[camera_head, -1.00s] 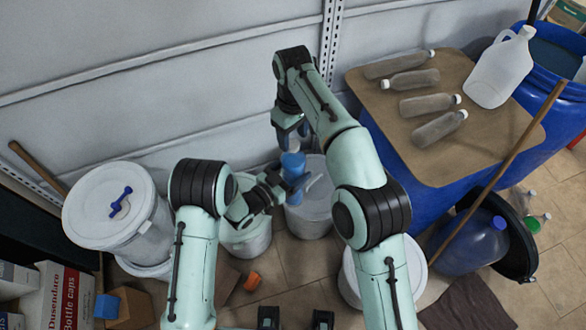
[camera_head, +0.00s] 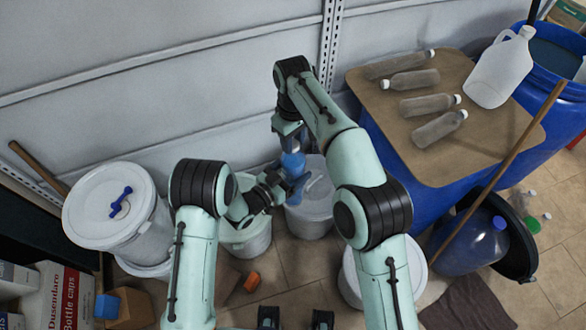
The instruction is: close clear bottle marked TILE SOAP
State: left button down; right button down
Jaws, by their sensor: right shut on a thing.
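A small bottle with blue contents (camera_head: 293,163) stands upright in front of the wall, over or on a grey lidded pail. Its label cannot be read. My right gripper (camera_head: 291,138) points down from above and is shut at the bottle's top, hiding the neck; a cap cannot be made out. My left gripper (camera_head: 294,184) reaches in from the left at the bottle's lower body, with a dark finger crossing in front of it. Whether its jaws press on the bottle cannot be made out.
The grey pail (camera_head: 311,215) and a white pail (camera_head: 247,240) stand below my grippers. A white lidded drum (camera_head: 105,205) stands at left. A brown-topped table (camera_head: 440,160) at right bears several bottles and a white jug (camera_head: 499,73). An orange piece (camera_head: 252,281) lies on the floor.

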jog(key=c, duration=0.7)
grip_release()
jog(key=shift+r, duration=0.1)
jog(key=shift+w+r, duration=0.1)
jog(key=shift+r, duration=3.55)
